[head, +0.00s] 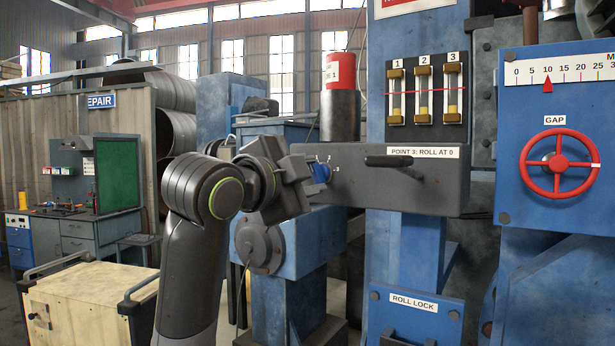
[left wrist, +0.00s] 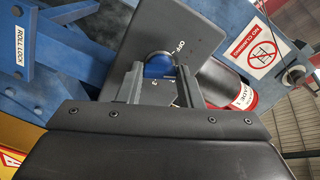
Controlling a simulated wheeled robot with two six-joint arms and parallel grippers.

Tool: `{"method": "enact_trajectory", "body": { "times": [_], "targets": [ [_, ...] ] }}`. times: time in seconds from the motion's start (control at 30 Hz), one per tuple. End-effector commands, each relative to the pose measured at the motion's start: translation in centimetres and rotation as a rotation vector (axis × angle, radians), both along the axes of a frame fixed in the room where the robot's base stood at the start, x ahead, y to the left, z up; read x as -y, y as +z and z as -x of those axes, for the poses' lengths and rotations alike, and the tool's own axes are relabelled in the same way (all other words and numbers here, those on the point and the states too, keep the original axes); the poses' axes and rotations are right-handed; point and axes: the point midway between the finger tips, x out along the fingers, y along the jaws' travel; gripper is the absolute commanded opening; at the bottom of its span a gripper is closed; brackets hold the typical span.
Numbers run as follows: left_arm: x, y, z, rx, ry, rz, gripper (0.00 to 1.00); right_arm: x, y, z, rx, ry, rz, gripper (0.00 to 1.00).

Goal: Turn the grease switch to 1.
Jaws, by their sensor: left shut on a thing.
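The grease switch is a blue round knob (head: 321,172) on the left end face of a dark grey box (head: 375,188). My left gripper (head: 312,173) reaches it from the left, and the gripper body hides part of the knob. In the left wrist view the knob (left wrist: 158,66) sits between the two fingers (left wrist: 158,82), which are shut on it. The word OFF shows on the dark plate (left wrist: 118,45) beside the knob. Other small marks are partly hidden by the fingers, so I cannot tell the switch's setting. My right gripper is in neither view.
A red-topped cylinder (head: 339,72) stands behind the box. A black lever (head: 388,161) sticks out of the box front. At right is a blue panel with a red handwheel (head: 560,164). A cream cart (head: 85,305) stands at lower left.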

Motion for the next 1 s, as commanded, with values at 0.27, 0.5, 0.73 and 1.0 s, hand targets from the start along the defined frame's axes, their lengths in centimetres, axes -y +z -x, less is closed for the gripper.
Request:
{"method": "enact_trajectory", "body": {
  "times": [0.27, 0.5, 0.73, 1.0],
  "targets": [
    [0.0, 0.0, 0.0, -0.001, 0.0, 0.0, 0.55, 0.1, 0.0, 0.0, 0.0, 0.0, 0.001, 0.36],
    [-0.2, -0.1, 0.2, 0.0, 0.0, 0.001, 0.55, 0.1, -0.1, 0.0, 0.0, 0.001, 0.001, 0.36],
    [-2.1, -0.3, 3.0, 0.007, 0.002, 0.001, 0.55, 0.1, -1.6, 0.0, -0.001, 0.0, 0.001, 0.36],
    [-5.8, -0.2, 8.6, 0.008, 0.004, 0.0, 0.55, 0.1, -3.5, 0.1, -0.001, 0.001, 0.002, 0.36]
  ]
}}
